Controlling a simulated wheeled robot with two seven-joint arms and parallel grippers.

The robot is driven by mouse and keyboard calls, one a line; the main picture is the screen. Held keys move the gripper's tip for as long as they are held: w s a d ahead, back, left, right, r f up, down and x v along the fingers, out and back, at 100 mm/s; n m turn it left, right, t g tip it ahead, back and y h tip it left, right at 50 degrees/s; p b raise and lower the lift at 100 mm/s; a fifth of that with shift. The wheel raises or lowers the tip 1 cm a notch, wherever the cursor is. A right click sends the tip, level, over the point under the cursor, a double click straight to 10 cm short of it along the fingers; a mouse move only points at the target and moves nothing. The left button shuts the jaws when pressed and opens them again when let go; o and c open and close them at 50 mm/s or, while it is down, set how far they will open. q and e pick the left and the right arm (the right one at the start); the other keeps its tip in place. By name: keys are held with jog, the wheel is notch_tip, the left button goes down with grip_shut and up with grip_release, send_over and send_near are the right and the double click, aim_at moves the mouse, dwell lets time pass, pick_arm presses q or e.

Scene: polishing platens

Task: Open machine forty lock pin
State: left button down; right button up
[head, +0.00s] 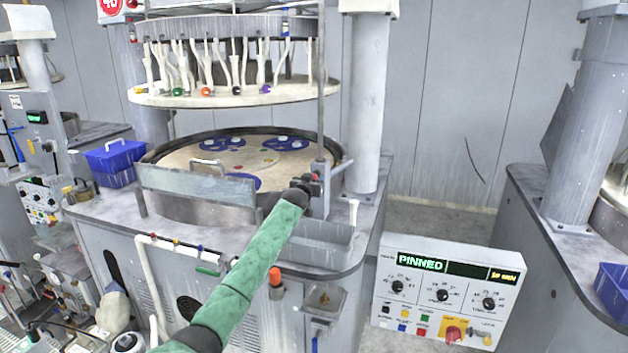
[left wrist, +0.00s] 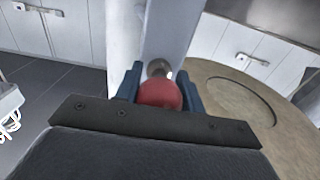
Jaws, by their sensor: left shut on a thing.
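Machine forty stands ahead, with a red number sign (head: 110,5) at its upper left. Its lock pin has a round red knob (left wrist: 160,95), seen close in the left wrist view at the foot of a grey upright bar. My left gripper (head: 308,183) is at the machine's front right edge, beside the thin vertical rod (head: 321,100). In the left wrist view its two blue fingers (left wrist: 160,88) are shut on the red knob, one on each side. In the head view my gripper largely hides the knob. The control box display (head: 423,262) reads PINNED. My right gripper is out of view.
The raised upper platen (head: 235,95) hangs over the round lower platen (head: 215,160) with blue carriers on it. A clear guard (head: 195,184) stands at its front. A grey tray (head: 325,245) lies below my gripper. Blue bins (head: 115,155) stand at left.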

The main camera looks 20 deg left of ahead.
pick_arm(q)
jog(key=s, duration=0.5)
jog(key=shift+s+f, duration=0.1)
jog(key=shift+f, duration=0.1)
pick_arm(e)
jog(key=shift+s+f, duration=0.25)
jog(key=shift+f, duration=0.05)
pick_arm(q)
jog(key=c, duration=1.1)
grip_release()
jog(key=shift+o, duration=1.2)
jog(key=shift+s+a+r, duration=0.1)
jog(key=shift+s+r, duration=0.1)
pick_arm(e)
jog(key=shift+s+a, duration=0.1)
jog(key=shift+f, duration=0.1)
pick_arm(q)
jog(key=s+b, duration=0.3)
jog(key=s, duration=0.4)
jog(key=shift+s+a, duration=0.15)
jog(key=shift+s, duration=0.25)
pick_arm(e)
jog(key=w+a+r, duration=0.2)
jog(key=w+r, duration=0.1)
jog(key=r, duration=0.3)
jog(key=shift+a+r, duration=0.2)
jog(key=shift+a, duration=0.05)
